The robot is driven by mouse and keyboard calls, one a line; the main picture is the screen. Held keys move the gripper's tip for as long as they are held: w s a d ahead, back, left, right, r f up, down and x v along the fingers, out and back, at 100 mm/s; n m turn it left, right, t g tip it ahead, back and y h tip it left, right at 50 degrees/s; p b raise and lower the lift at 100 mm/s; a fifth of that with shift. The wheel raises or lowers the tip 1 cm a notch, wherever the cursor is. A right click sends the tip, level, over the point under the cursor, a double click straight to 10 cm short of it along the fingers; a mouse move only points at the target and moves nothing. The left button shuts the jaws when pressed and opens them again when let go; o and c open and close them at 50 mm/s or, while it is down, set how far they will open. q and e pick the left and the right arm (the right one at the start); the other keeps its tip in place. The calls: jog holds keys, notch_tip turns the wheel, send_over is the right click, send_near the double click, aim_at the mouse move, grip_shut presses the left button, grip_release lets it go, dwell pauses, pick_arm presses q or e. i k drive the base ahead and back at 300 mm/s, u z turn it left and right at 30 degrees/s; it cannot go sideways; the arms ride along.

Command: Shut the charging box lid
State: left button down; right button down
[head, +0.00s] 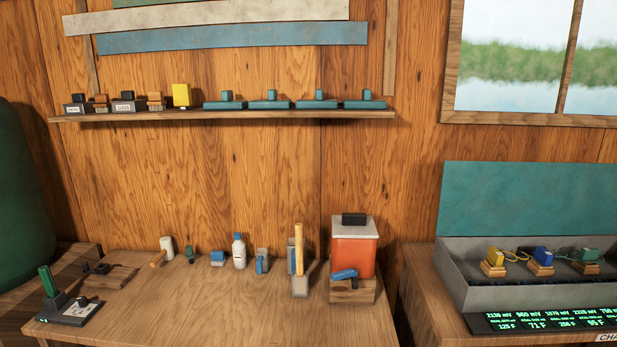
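The grey charging box (458,270) stands on the wooden surface at the right and runs out of the picture's right edge. Its teal lid (530,198) stands up at the back of the box, so the box is open. Inside sit several small blocks on wooden bases, among them a yellow one (494,256), a blue one (543,255) and a green one (588,256). Yellow cables run between some of them. Neither of my grippers shows in the head view.
A dark panel with green readings (545,321) lies along the box's front. The wooden table (190,310) holds a white bottle (239,252), an orange container (354,252) and a green-handled device (62,300). A wall shelf (220,115) carries small blocks. A gap separates the two tables.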

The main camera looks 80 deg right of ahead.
aim_at(494, 199)
jog(key=z, duration=3)
